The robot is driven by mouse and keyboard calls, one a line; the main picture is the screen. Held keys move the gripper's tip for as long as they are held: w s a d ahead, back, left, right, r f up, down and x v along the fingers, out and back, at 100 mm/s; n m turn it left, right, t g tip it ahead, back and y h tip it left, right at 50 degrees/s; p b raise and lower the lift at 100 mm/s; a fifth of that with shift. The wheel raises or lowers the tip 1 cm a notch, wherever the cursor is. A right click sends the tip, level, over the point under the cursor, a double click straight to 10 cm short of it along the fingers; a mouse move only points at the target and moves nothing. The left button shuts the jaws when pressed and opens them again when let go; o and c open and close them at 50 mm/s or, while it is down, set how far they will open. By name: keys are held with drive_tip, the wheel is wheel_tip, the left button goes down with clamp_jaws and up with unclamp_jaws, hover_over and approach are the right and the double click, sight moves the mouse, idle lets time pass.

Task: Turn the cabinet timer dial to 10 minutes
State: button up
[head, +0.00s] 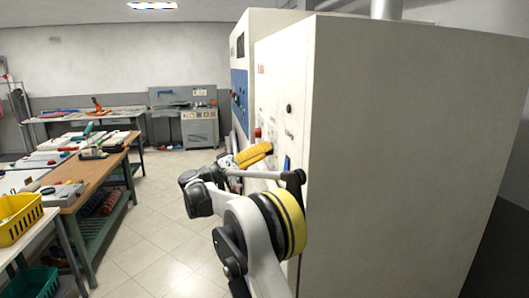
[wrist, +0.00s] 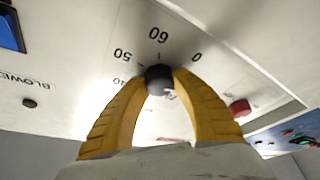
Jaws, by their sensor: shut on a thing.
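The timer dial (wrist: 160,80) is a small dark knob on the pale cabinet panel (wrist: 110,30) in the wrist view. Printed marks 50, 60 and 0 show around its far side; other marks are small or hidden by the fingers. My gripper (wrist: 162,74) has its two yellow fingertips on either side of the dial, shut on it. The dial's pointer is not clear to me, so its setting cannot be read. In the head view my gripper (head: 267,148) reaches the front of the cream cabinet (head: 285,75); the dial is hidden there.
A red knob (wrist: 240,107) sits right of the dial, and a blue part (wrist: 10,30) and a dark button (wrist: 29,102) sit to the left. In the head view, a wooden-topped table (head: 100,167) stands left, with clear tiled floor (head: 155,195) between.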

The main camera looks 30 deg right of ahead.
drive_tip(key=o, duration=1.2)
drive_tip(key=v, duration=1.2)
